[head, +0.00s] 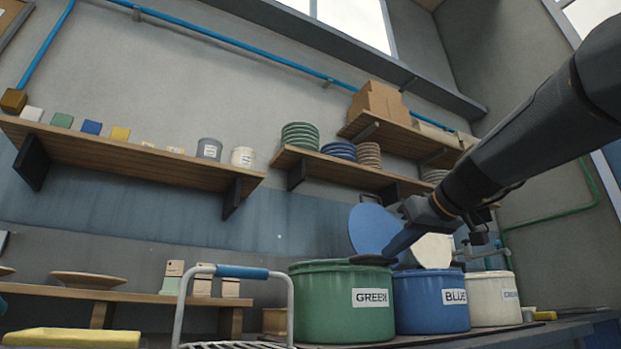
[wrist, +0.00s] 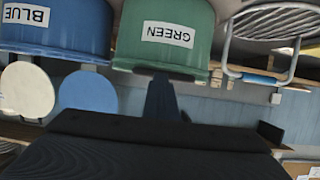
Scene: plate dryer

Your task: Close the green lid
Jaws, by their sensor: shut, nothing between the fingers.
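The green pot (head: 330,307), labelled GREEN, stands on the counter; it also shows upside down in the wrist view (wrist: 200,52). No green lid stands upright behind it, unlike the blue and cream lids. A green edge (head: 315,266) runs flat along the pot's top and looks like the lid lying down, but its upper face is hidden at this low angle. My gripper (head: 374,259) is shut and empty, its tips at the pot's top right edge. It also shows in the wrist view (wrist: 165,76). I cannot tell whether it touches the lid.
A blue pot (head: 425,312) and a cream pot (head: 490,290) stand to the right, with the blue lid (head: 368,228) and cream lid (head: 433,251) upright. A wire rack (head: 290,310) with a blue handle stands at left. Shelves with plates (head: 300,137) are above.

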